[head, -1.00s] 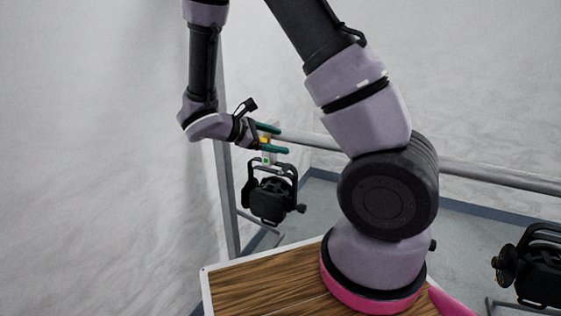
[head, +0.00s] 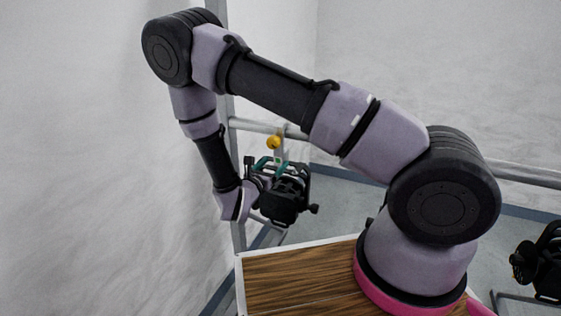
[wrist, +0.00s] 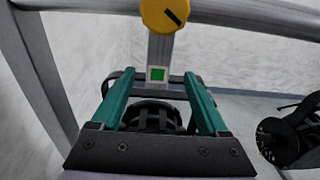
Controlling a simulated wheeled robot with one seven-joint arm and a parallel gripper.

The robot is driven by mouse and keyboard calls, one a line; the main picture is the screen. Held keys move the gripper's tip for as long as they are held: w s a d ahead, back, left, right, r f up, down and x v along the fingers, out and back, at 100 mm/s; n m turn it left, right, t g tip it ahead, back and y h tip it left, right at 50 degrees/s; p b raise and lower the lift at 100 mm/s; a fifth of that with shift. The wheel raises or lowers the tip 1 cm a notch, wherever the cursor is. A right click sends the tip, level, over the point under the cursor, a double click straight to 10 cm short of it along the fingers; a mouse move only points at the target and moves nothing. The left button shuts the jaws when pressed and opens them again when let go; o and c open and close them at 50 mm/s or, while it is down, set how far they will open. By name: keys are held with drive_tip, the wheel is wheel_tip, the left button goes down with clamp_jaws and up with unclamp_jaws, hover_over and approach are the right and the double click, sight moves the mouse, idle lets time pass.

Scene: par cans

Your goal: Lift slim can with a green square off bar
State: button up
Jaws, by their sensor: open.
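The slim black can (head: 284,203) hangs by its yoke from a pale clamp under the grey bar (head: 247,125). The clamp carries a green square (wrist: 157,74) on a white label and a round yellow knob (wrist: 165,14), which also shows in the head view (head: 273,142). My gripper (head: 271,163) is open at the yoke, below the knob. In the wrist view its two green fingers (wrist: 158,82) stand left and right of the label and the can (wrist: 152,112). I cannot tell whether they touch the yoke. Part of the can is hidden behind my wrist and fingers.
Another black can (head: 540,262) is at the far right, and in the wrist view at the right edge (wrist: 285,138). A grey upright post (head: 236,160) stands at the left by the wall. A wooden top (head: 290,280) lies in front.

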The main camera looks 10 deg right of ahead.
drive_tip(key=x, duration=0.7)
drive_tip(key=shift+w, duration=0.35)
clamp_jaws()
idle(1.0)
